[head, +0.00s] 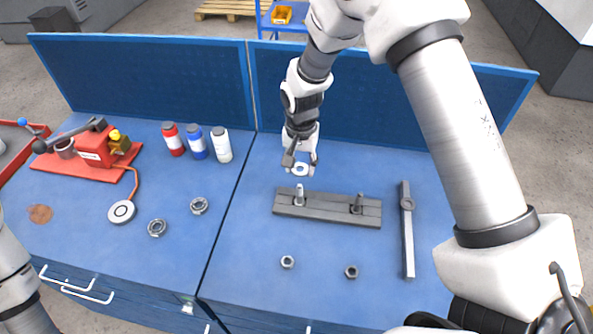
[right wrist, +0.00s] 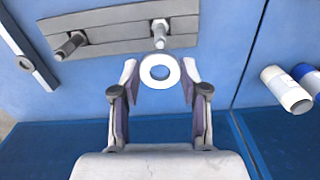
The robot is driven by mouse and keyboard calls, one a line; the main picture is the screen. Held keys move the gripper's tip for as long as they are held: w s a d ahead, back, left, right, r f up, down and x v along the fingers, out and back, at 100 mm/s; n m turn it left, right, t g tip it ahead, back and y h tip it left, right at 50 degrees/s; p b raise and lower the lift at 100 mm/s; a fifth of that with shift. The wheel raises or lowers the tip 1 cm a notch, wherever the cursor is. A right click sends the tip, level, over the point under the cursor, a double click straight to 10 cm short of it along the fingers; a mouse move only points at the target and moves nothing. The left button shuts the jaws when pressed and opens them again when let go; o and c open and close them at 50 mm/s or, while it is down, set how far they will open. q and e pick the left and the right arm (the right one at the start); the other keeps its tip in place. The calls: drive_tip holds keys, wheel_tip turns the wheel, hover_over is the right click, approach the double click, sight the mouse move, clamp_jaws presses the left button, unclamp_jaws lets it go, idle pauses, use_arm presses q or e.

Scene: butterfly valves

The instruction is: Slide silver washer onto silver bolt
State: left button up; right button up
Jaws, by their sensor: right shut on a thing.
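The silver washer (head: 300,169) is a flat pale ring held between the fingertips of my right gripper (head: 301,166), which is shut on it. In the right wrist view the washer (right wrist: 159,71) sits between the two fingertips (right wrist: 159,75). The silver bolt (head: 299,194) stands upright at the left end of a grey slotted plate (head: 328,208); it also shows in the right wrist view (right wrist: 159,32). The washer is behind the bolt in the head view, apart from it. My left gripper is not in view.
A darker bolt (head: 357,203) stands at the plate's right end. Two nuts (head: 287,262) (head: 351,271) lie in front, and a grey bar (head: 407,235) lies to the right. Several bottles (head: 197,143), a red device (head: 97,147) and metal rings (head: 199,205) are on the left bench.

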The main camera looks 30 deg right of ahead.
sight(300, 185)
drive_tip(key=f+b, duration=0.2)
drive_tip(key=f, duration=0.1)
drive_tip(key=f+b, duration=0.1)
drive_tip(key=shift+w+a+f+b, duration=0.2)
drive_tip(key=shift+w+f+b, duration=0.1)
drive_tip(key=shift+f, duration=0.25)
drive_tip(key=shift+s+d, duration=0.25)
drive_tip(key=shift+s, duration=0.15)
drive_tip(key=shift+w+a+f, duration=0.1)
drive_tip(key=shift+w+a, duration=0.05)
drive_tip(key=shift+w, duration=0.05)
drive_tip(key=shift+s, duration=0.2)
drive_tip(key=shift+p, duration=0.35)
